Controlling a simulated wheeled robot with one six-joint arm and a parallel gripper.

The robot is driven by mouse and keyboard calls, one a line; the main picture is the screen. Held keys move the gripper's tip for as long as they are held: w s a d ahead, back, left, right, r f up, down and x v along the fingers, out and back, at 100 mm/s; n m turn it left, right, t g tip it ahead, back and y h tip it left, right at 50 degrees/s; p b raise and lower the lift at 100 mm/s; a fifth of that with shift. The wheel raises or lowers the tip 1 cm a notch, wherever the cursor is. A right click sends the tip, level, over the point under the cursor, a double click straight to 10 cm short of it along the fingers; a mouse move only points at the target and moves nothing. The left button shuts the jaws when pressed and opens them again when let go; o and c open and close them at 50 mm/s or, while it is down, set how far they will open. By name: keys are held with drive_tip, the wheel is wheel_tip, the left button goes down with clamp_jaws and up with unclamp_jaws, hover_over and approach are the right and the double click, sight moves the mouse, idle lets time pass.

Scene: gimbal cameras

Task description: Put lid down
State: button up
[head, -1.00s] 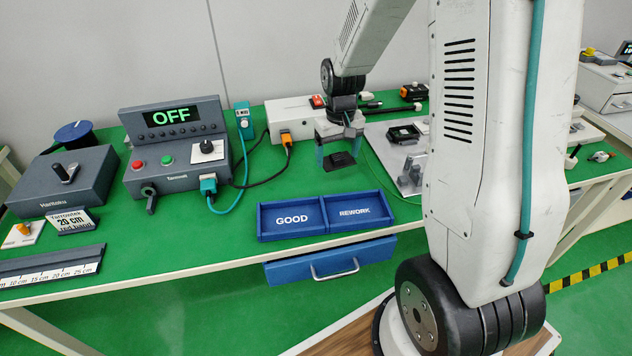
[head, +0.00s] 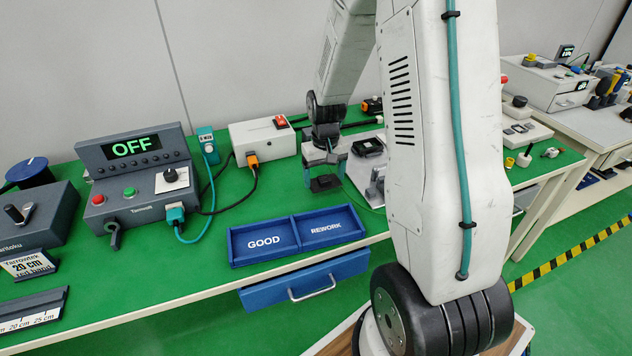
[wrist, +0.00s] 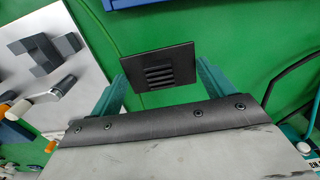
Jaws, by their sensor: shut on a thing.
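The lid (wrist: 160,68) is a thin black square plate with several raised ribs in its middle. In the wrist view my gripper (wrist: 160,80) is shut on it, with a teal finger at each side edge. In the head view my gripper (head: 325,178) hangs over the green bench, behind the blue tray, and the dark lid (head: 324,183) shows between its fingers. I cannot tell how far the lid is above the bench top.
A blue tray (head: 293,257) marked GOOD and REWORK lies at the bench front, above a slightly open blue drawer (head: 305,283). A white box (head: 263,140) stands behind my gripper. A grey plate with fixtures (wrist: 50,65) lies beside it. Green bench is bare around the lid.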

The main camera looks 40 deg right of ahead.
sight(317, 180)
drive_tip(key=w, duration=0.2)
drive_tip(key=shift+w+a+f, duration=0.15)
drive_tip(key=shift+w+f, duration=0.05)
drive_tip(key=shift+w, duration=0.15)
drive_tip(key=shift+f, duration=1.7)
drive_tip(key=shift+f, duration=0.15)
drive_tip(key=o, duration=0.9)
